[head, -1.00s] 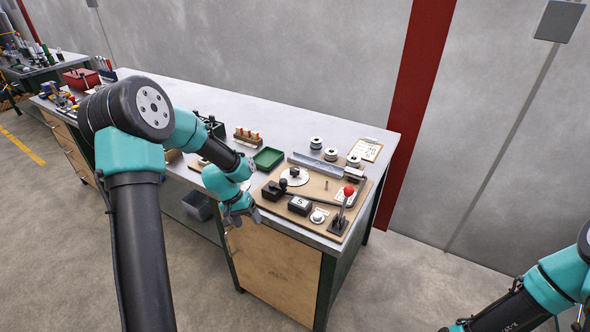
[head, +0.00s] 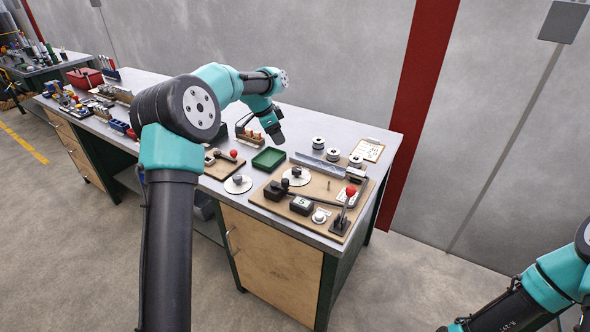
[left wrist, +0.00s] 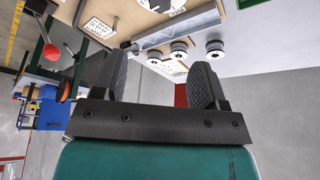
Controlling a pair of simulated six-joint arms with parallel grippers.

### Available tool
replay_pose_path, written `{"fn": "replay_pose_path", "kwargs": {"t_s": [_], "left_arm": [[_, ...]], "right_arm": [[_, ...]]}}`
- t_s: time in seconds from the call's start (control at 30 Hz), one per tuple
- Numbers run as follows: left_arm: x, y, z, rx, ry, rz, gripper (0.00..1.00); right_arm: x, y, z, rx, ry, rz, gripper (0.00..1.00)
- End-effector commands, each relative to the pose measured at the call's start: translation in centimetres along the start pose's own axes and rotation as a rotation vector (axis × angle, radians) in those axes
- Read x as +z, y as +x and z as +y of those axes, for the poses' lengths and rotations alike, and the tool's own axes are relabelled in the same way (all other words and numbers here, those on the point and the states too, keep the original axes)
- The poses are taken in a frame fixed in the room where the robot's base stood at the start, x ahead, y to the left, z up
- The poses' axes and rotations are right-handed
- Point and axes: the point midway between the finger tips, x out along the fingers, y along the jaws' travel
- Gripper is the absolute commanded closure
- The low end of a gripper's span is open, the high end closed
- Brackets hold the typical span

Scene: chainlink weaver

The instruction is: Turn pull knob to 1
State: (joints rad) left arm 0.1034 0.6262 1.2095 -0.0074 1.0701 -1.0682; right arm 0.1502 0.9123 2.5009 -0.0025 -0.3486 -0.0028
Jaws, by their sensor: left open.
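A tan board (head: 330,186) lies on the near right end of the workbench. It carries a white disc with a dark knob (head: 296,175), a small round white dial (head: 319,216), a black box marked S (head: 301,204) and a red-topped lever (head: 346,200). I cannot tell which part is the pull knob. My left gripper (head: 278,134) is open and empty, above the bench behind and left of the board. In the left wrist view its fingers (left wrist: 160,86) are spread apart, and the red ball (left wrist: 51,52) of the lever shows at left. My right gripper is out of frame.
A green tray (head: 268,158) and a wooden holder with orange-topped pegs (head: 250,136) stand near the left gripper. Several spools (head: 333,154) and a clipboard (head: 368,150) sit behind the board. A second white disc (head: 238,184) lies left of it.

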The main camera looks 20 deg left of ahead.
Motion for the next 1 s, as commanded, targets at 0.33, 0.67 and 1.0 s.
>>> {"fn": "replay_pose_path", "kwargs": {"t_s": [0.33, 0.67, 1.0], "left_arm": [[0.1, 0.7, 0.0, 0.002, -0.004, -0.001, 0.34], [0.1, 5.1, 0.1, 0.004, -0.004, -0.002, 0.34], [0.1, 10.9, 0.1, 0.003, -0.005, -0.001, 0.34]], "right_arm": [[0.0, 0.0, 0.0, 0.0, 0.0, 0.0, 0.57], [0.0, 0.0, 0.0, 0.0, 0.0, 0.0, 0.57], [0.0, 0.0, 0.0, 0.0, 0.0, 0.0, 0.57]]}}
